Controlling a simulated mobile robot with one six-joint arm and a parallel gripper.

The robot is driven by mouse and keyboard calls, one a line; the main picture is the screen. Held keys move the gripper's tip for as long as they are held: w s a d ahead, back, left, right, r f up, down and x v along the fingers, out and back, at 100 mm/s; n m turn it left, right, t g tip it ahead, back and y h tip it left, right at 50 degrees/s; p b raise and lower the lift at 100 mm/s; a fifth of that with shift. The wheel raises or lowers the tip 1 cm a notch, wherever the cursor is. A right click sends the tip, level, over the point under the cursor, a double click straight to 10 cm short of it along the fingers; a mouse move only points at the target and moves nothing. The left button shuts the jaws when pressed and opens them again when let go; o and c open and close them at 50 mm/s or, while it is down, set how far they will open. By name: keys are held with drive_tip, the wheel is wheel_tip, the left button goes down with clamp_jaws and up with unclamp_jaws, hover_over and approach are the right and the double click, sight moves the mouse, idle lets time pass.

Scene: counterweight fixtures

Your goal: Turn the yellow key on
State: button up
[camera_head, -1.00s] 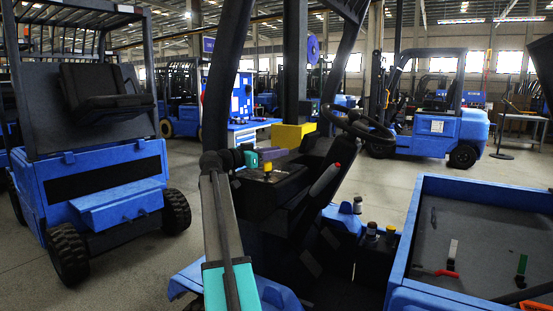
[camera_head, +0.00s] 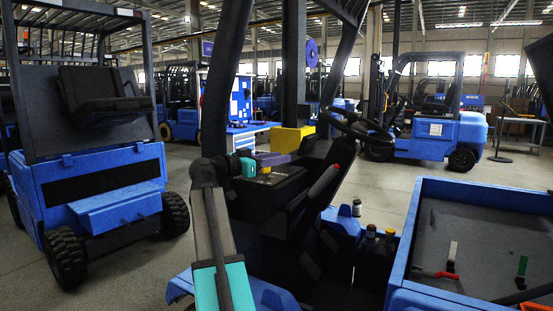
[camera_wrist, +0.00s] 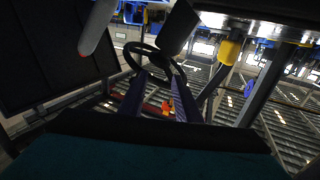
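The small yellow key (camera_head: 266,170) sits on the dark panel of the near forklift in the head view. My gripper (camera_head: 274,159), with its teal wrist part and purple fingers, is just above and behind the key in that picture and partly covers its top. In the wrist view, my gripper's two purple fingers (camera_wrist: 160,82) stand apart. I cannot make out the key for certain in the wrist view. A small orange-red thing (camera_wrist: 167,107) shows between the fingers there, but I cannot tell what it is. I see no contact between gripper and key.
A steering wheel (camera_head: 357,122) and a lever with a red tip (camera_head: 324,182) are to the right of the panel. A yellow box (camera_head: 291,139) is behind it. A blue-rimmed tray (camera_head: 401,261) with several tools is at right. Another forklift (camera_head: 95,188) stands at left.

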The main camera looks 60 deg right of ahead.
drive_tip(key=shift+s+a+r, duration=0.1)
drive_tip(key=shift+s+a, duration=0.4)
drive_tip(key=shift+a, duration=0.25)
drive_tip(key=shift+s+a+r, duration=0.1)
drive_tip(key=shift+s+a, duration=0.45)
drive_tip(key=shift+a, duration=0.2)
drive_tip(key=shift+s+a+r, duration=0.1)
drive_tip(key=shift+s+a, duration=0.4)
drive_tip(key=shift+a, duration=0.25)
